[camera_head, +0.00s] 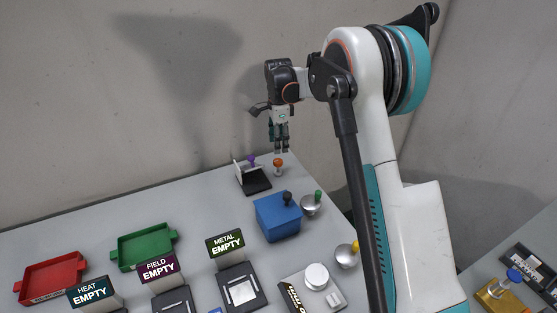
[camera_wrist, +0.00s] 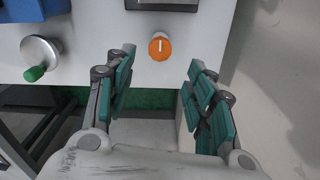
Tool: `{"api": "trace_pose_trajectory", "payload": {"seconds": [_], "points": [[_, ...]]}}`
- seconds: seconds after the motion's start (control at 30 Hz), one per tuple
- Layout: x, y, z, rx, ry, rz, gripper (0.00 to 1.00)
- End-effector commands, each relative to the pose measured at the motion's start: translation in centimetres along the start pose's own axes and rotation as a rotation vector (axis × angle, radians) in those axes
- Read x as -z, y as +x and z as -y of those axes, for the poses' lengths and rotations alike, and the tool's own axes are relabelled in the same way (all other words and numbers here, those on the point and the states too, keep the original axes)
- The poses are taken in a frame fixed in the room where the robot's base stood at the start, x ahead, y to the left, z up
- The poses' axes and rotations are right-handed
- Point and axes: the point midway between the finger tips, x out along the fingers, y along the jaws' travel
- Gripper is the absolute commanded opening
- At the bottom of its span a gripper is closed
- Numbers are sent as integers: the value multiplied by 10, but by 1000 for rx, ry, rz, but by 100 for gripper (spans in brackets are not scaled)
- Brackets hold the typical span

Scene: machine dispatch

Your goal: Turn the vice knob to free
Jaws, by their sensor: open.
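An orange round knob (camera_head: 278,163) stands near the far edge of the grey table; no label on it is readable, so I cannot tell for certain that it is the vice knob. In the wrist view the orange knob (camera_wrist: 160,46) shows a white line running up and down the picture. My gripper (camera_head: 278,151) hangs pointing down above it, empty. In the wrist view my gripper (camera_wrist: 163,62) has its two teal fingers wide apart, with the knob beyond the gap between the tips, apparently untouched.
A black-based fixture with a purple knob (camera_head: 251,161) stands left of the orange knob. A blue box (camera_head: 277,218) and a silver handwheel with a green handle (camera_head: 311,205) are nearer. Red (camera_head: 52,279) and green (camera_head: 143,248) trays and several signed stations lie left.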

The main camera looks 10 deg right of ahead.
Motion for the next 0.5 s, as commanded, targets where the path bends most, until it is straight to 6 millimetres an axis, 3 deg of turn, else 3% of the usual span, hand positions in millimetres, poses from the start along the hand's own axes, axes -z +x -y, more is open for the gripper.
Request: {"api": "trace_pose_trajectory", "payload": {"seconds": [0.2,0.5], "points": [[0,44,0,0,-1,0,50],[0,75,0,0,-1,0,50]]}}
